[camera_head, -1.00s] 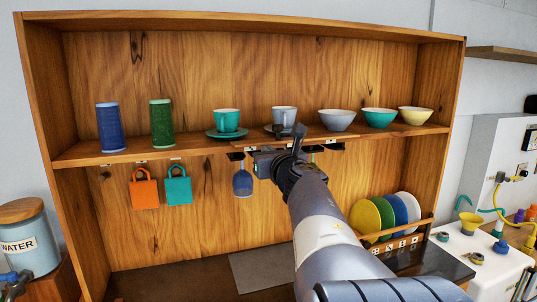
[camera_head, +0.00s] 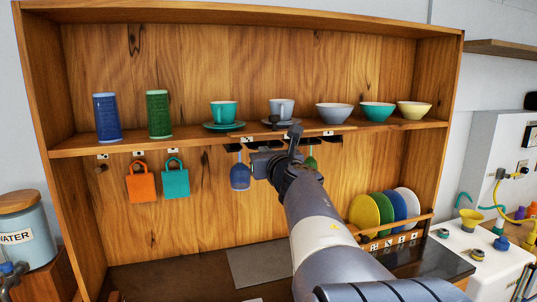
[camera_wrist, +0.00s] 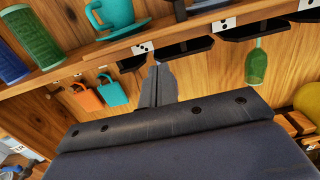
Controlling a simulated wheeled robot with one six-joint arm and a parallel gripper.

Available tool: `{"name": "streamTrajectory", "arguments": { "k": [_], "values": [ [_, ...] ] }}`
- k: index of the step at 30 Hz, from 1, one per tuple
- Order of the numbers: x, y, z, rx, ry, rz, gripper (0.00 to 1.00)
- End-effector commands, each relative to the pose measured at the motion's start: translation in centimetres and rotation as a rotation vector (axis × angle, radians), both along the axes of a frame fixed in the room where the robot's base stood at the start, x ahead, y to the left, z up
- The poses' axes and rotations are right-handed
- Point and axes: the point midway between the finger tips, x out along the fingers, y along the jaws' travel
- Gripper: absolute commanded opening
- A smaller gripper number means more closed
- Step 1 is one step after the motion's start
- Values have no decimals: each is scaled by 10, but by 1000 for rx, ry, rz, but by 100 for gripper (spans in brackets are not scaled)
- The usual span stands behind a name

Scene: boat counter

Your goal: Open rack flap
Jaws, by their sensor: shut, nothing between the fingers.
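My gripper (camera_head: 262,160) is raised just below the front edge of the middle shelf, in front of the hanging-glass rack. In the wrist view its fingers (camera_wrist: 158,75) are together and empty, pointing up toward the rack. The rack's dark rails (camera_wrist: 253,27) hang under the shelf edge. A blue glass (camera_head: 240,177) hangs left of my gripper and a green glass (camera_head: 311,163) hangs right of it; the green one also shows in the wrist view (camera_wrist: 257,63). I cannot make out a distinct flap or its position; my arm hides part of the rack.
On the shelf above stand a teal cup (camera_head: 224,112), a grey cup (camera_head: 281,110) and several bowls. Plates (camera_head: 364,213) stand in a wooden holder at lower right. The counter's left part is clear.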

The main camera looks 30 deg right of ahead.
Motion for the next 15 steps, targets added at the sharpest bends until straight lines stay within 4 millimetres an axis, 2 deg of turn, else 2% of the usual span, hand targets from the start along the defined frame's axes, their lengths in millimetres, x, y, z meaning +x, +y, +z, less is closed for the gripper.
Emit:
{"name": "streamTrajectory", "arguments": {
  "k": [1,4,6,15],
  "values": [
    [1,2,-10,0,0,1,0],
    [4,4,-20,0,0,1,0],
    [-8,6,7,-3,-3,-1,0],
    [-47,16,48,-1,-2,-1,0]
  ]
}}
